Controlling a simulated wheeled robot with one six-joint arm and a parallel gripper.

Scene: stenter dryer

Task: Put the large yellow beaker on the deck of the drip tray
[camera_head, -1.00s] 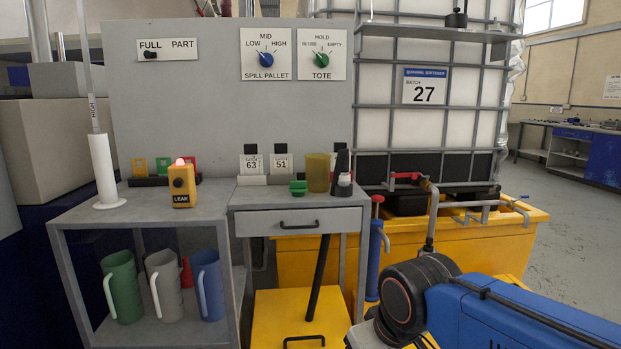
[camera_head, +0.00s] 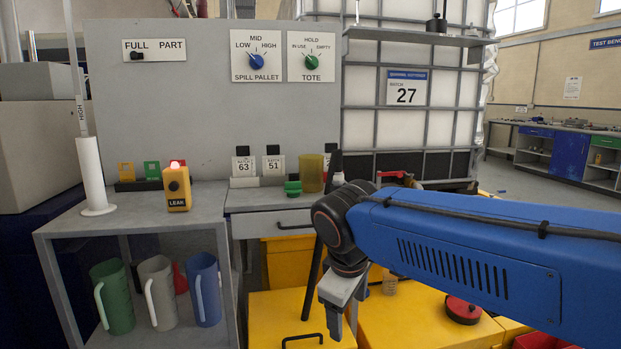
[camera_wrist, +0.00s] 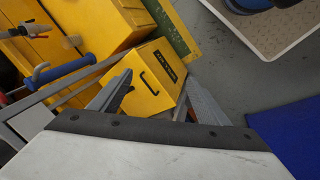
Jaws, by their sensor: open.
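The yellow beaker (camera_head: 311,172), translucent and olive-yellow, stands upright at the back of the grey drawer bench (camera_head: 275,198). My gripper (camera_head: 343,320) is below and to the right of it, in front of the bench, pointing down. In the wrist view my gripper (camera_wrist: 158,96) has its two fingers spread with nothing held, above a yellow box with a black handle. The beaker is not seen there.
An orange leak alarm (camera_head: 177,188) stands on the left bench, with green, grey and blue jugs (camera_head: 158,293) below. Yellow boxes (camera_head: 290,318) stand low in front. Open floor lies right.

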